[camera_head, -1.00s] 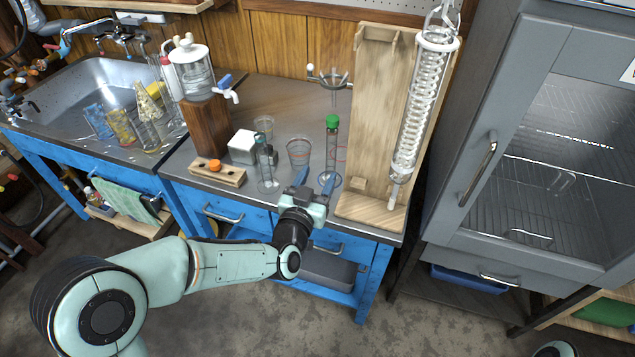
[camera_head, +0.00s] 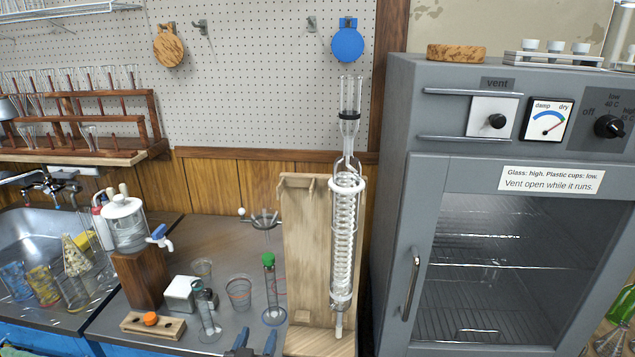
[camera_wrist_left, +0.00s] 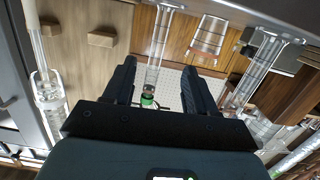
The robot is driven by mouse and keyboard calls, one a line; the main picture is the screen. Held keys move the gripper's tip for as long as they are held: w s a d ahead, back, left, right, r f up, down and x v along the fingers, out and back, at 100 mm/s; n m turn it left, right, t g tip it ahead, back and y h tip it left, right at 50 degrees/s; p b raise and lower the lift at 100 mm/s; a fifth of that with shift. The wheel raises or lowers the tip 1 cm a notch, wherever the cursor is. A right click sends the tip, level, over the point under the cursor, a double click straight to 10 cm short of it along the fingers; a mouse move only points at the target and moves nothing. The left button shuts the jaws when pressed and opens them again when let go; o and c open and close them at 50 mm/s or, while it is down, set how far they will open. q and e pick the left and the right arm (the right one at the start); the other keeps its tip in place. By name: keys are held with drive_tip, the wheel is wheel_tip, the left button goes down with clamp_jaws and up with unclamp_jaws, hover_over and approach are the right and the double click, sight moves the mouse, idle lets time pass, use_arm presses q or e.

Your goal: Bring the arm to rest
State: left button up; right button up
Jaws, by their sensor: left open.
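My left gripper (camera_head: 255,343) shows only by its blue fingertips at the bottom edge of the head view. The fingertips are apart, with nothing held between them. In the left wrist view the gripper (camera_wrist_left: 160,80) is open, its two dark fingers spread. The rest of my left arm is below the head view. My right gripper is not in view.
A wooden stand (camera_head: 307,250) with a coiled glass condenser (camera_head: 343,240) rises right of the fingertips. A second cylinder (camera_head: 207,318), a beaker (camera_head: 238,292) and a wooden block with an orange stopper (camera_head: 152,326) stand left. A grey drying cabinet (camera_head: 397,220) is at right.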

use_arm(q)
drive_tip(key=s+f+n+g+h+p, duration=0.1)
drive_tip(key=s+f+n+g+p, duration=0.1)
drive_tip(key=s+f+g+p, duration=1)
drive_tip(key=s+d+f+n+g+p, duration=0.1)
drive_tip(key=s+f+g+p, duration=0.1)
drive_tip(key=s, duration=1)
drive_tip(key=s+d+f+n+g+h+p, duration=0.1)
drive_tip(key=s+f+g+p, duration=0.2)
drive_tip(key=s, duration=1)
drive_tip(key=shift+s+p+x, duration=0.2)
drive_tip(key=shift+p+x, duration=0.75)
drive_tip(key=shift+p, duration=0.1)
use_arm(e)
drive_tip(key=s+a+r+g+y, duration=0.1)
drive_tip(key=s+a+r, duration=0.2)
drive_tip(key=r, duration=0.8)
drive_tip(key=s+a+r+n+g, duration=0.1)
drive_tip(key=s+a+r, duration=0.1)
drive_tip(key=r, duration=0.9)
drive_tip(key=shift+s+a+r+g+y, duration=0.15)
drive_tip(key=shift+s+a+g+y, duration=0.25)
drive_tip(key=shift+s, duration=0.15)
use_arm(q)
drive_tip(key=shift+d, duration=0.1)
